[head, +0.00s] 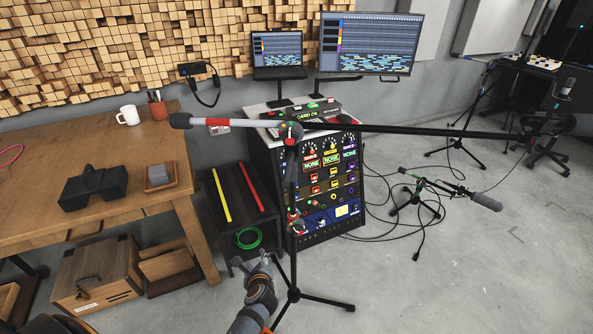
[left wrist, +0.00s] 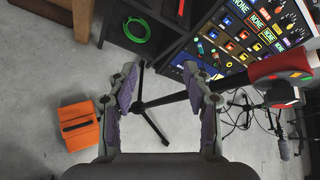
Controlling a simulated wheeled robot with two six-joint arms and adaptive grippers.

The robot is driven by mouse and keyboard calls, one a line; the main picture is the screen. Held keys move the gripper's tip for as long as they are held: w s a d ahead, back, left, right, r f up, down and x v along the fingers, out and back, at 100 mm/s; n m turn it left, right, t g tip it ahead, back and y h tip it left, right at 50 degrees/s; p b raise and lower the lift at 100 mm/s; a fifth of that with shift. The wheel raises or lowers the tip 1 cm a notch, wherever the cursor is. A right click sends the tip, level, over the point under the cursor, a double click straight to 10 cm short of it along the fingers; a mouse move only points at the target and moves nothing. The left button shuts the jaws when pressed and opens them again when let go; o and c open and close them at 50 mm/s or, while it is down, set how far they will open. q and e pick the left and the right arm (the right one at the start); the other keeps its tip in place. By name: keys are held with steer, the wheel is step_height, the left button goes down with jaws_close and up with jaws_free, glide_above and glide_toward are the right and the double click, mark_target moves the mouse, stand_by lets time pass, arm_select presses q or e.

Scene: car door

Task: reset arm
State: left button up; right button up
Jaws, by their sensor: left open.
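My left gripper (head: 264,262) is at the lower middle of the head view, in front of the black shelf and beside a microphone stand (head: 293,262). In the left wrist view its two fingers (left wrist: 162,88) are spread apart with nothing held between them. The stand's dark tripod legs (left wrist: 152,118) show on the floor beyond the fingers; I cannot tell the exact distance. The stand's long boom (head: 400,129) runs across the head view, with a red and grey end (head: 225,122) at left. My right gripper is not in view.
A wooden table (head: 130,190) stands at left with a white mug (head: 128,115). A black shelf (head: 222,238) holds a green cable coil (head: 248,238). A control rack (head: 333,185) stands behind the stand. An orange box (left wrist: 80,128) lies at left in the wrist view. Cables cross the floor.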

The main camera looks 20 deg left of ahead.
arm_select(q)
steer(key=s+d+f+n+g+h+p, duration=0.2)
steer(key=s+f+n, duration=0.1)
steer(key=s+f, duration=0.35)
steer(key=s+d+f+n+g+h+p, duration=0.2)
steer(key=s+f+n, duration=0.25)
steer(key=f, duration=0.35)
steer(key=s+f+n+g+p, duration=0.1)
steer(key=s+f+n, duration=0.2)
steer(key=s, duration=0.6)
steer(key=s+f+n+g+h+p, duration=0.1)
steer(key=s+f+n+p, duration=0.1)
steer(key=s+n, duration=0.4)
steer(key=s+f+n+g+h+p, duration=0.1)
steer(key=s+f+n, duration=0.3)
steer(key=s, duration=0.8)
steer(key=shift+s+f+g, duration=0.25)
steer(key=shift+g, duration=0.35)
